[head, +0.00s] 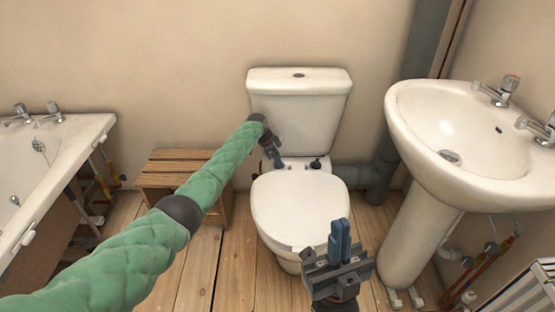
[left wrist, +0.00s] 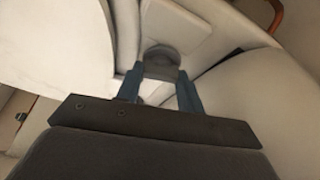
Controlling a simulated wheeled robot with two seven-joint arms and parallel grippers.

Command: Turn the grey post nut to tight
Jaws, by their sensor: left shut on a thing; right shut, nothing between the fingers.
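The white toilet has its lid (head: 300,212) down, with its cistern (head: 299,110) behind. My left gripper (head: 279,163) is at the left hinge post behind the lid. In the left wrist view my left gripper (left wrist: 160,92) has its blue fingers on both sides of a grey round nut (left wrist: 162,62) and is shut on it. In the head view the fingers mostly hide this nut. A second dark post (head: 316,163) stands uncovered at the right hinge. My right gripper (head: 340,240) is shut and empty, in front of the lid's lower right.
A wooden slatted stool (head: 165,180) stands left of the toilet, beside the bathtub (head: 75,140). A pedestal basin (head: 450,135) stands at the right. A grey waste pipe (head: 352,177) runs behind the toilet. The wood floor (head: 195,265) at front left is free below my left arm.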

